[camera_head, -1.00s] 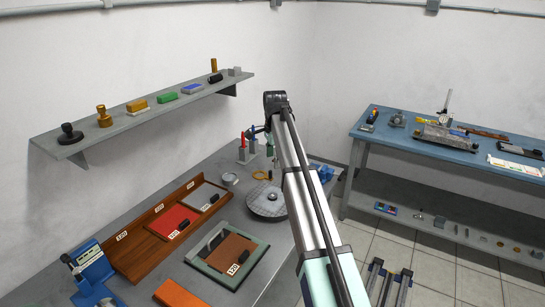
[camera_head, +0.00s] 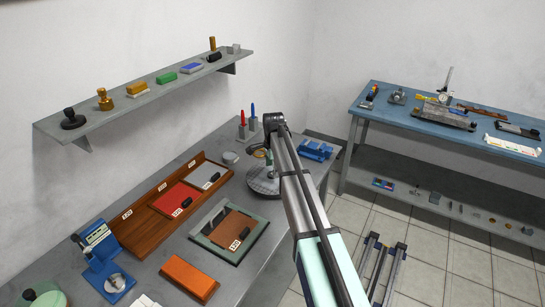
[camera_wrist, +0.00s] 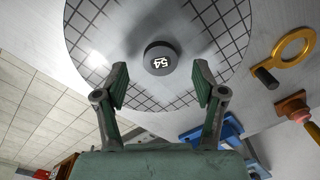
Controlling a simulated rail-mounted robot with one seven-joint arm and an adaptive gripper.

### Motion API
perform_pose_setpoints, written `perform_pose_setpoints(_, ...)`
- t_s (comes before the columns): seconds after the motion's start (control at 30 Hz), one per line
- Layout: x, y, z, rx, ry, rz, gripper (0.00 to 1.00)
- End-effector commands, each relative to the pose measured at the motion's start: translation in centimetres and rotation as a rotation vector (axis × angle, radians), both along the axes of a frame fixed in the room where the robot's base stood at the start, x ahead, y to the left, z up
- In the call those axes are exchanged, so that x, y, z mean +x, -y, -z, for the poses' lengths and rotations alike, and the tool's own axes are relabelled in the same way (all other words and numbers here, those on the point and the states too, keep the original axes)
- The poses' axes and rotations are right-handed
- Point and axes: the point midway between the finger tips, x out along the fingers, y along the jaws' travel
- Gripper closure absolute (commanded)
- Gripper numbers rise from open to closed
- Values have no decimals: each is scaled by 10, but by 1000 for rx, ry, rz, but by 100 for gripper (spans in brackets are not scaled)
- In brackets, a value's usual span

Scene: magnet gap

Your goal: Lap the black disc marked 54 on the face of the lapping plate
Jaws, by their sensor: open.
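The black disc marked 54 (camera_wrist: 160,58) lies on the face of the round lapping plate (camera_wrist: 213,20), which has a grid of dark lines. The disc sits near the middle of the plate in the wrist view, its number upside down. My gripper (camera_wrist: 161,84) is open, with its two green fingers spread to either side and the disc just beyond their tips, not held. In the head view the lapping plate (camera_head: 261,187) is partly hidden by my arm, and the disc cannot be made out clearly.
A gold ring with a dark handle (camera_wrist: 290,55) lies beside the plate, near a brown-red knobbed tool (camera_wrist: 293,108). A blue fixture (camera_head: 315,150) stands right of the plate. A green-framed board (camera_head: 208,237) and a wooden tray (camera_head: 145,222) lie nearer on the bench.

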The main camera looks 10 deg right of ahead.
Motion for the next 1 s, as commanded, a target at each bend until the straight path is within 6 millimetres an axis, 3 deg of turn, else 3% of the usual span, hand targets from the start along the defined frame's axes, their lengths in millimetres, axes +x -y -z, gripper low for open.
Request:
perform_pose_setpoints(0.2, 1, 0, 17, 0, 0, 0, 30)
perform_pose_setpoints(0.57, 1, 0, 21, 0, 1, 0, 30)
perform_pose_setpoints(0.7, 1, 0, 21, 0, 0, 0, 80)
perform_pose_setpoints(0.77, 1, 0, 21, 0, 0, 0, 97)
perform_pose_setpoints(1.0, 1, 0, 21, 0, 0, 0, 97)
